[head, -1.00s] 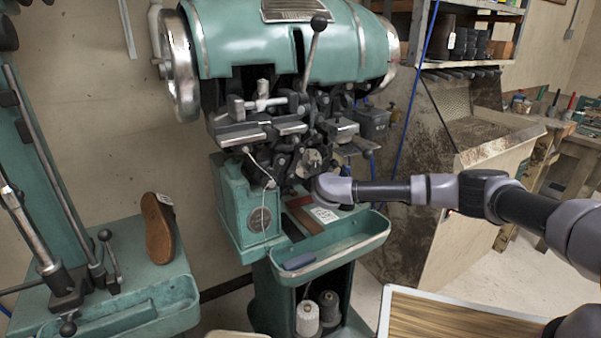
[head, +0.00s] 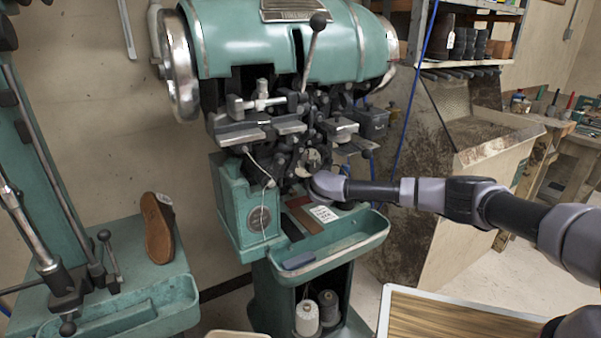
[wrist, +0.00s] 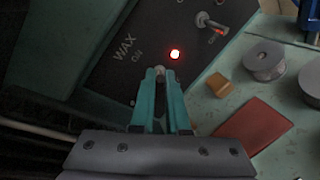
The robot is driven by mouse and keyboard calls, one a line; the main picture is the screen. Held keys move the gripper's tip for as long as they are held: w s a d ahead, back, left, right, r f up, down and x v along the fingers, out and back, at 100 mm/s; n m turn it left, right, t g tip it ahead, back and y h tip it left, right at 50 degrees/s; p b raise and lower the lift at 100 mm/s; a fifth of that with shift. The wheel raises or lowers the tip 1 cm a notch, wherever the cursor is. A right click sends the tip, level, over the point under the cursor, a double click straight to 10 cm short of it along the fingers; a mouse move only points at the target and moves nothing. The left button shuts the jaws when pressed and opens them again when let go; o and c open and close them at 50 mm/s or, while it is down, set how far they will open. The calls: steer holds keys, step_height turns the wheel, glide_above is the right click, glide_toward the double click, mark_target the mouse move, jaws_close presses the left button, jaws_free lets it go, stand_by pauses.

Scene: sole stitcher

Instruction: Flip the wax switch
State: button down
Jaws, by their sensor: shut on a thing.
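The wax switch (wrist: 159,71) is on a dark panel (wrist: 110,72) marked WAX and ON in the wrist view. Only a small pale metal tip of it shows. My gripper (wrist: 160,74) is shut on it, with the teal fingertips on either side of the tip. The fingers hide the rest of the lever, so its position is not clear. A red lamp (wrist: 174,54) glows just beyond the fingertips. In the head view my wrist reaches the front of the green stitching machine (head: 290,45), and the fingers and switch are hidden there.
A second toggle switch (wrist: 210,22) sits close by on the panel. A tan block (wrist: 218,85), a grey spool (wrist: 264,60) and a red-brown piece (wrist: 254,124) lie to the right. A green tray (head: 345,252) juts out below my wrist.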

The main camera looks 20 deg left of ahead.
steer(key=shift+s+a+f+t+y, duration=0.1)
steer(key=shift+s+f+t+y, duration=0.2)
steer(key=shift+t, duration=0.1)
steer(key=shift+w+d+f+t+y, duration=0.2)
steer(key=shift+f+t+y, duration=0.3)
steer(key=shift+t, duration=0.2)
steer(key=shift+r, duration=0.1)
steer(key=c, duration=0.9)
jaws_free()
steer(key=v, duration=1.1)
steer(key=shift+w, duration=0.1)
